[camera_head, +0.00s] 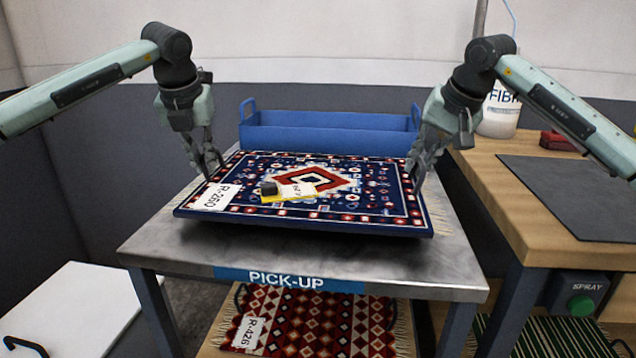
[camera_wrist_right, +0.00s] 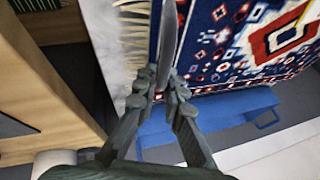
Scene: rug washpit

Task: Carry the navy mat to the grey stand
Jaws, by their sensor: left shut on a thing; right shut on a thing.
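My left gripper (camera_head: 208,168) is shut on the mat's left edge. My right gripper (camera_head: 418,178) is shut on its right edge; in the right wrist view its fingers (camera_wrist_right: 163,92) close at the mat's side, beside pale fringe. A dark block (camera_head: 268,188) and a yellow-edged card (camera_head: 298,192) lie on the mat.
A blue tray (camera_head: 320,138) stands behind the mat. A red rug (camera_head: 310,325) labelled R-426 lies below the stand top. On the right, a wooden bench (camera_head: 520,200) holds a dark sheet (camera_head: 585,195) and a white tub (camera_head: 500,115). A white surface (camera_head: 70,315) is at front left.

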